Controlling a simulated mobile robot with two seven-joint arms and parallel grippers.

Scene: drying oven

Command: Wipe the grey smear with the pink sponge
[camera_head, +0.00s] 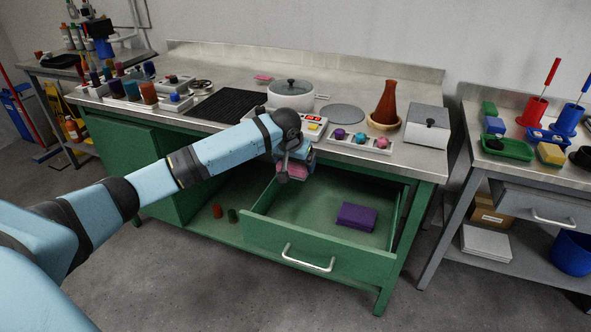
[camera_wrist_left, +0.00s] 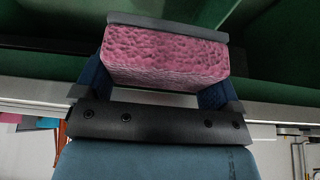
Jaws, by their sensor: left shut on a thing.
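The pink sponge (camera_head: 291,171) is held in my left gripper (camera_head: 292,175), above the back-left part of the open green drawer. The left wrist view shows the sponge (camera_wrist_left: 165,58) as a porous pink block with a dark grey layer along one side, clamped between the two blue fingers of the gripper (camera_wrist_left: 157,85). The gap between sponge and drawer floor cannot be judged exactly. I cannot make out a grey smear in either view; my arm and gripper hide part of the drawer and worktop. My right gripper is not in view.
The drawer (camera_head: 305,250) is pulled out and holds a purple block (camera_head: 356,217). Above it, the worktop (camera_head: 343,152) carries a white pot (camera_head: 290,97), a brown flask (camera_head: 386,100) and a tray of coloured balls (camera_head: 360,141). A grey side table (camera_head: 520,187) stands right.

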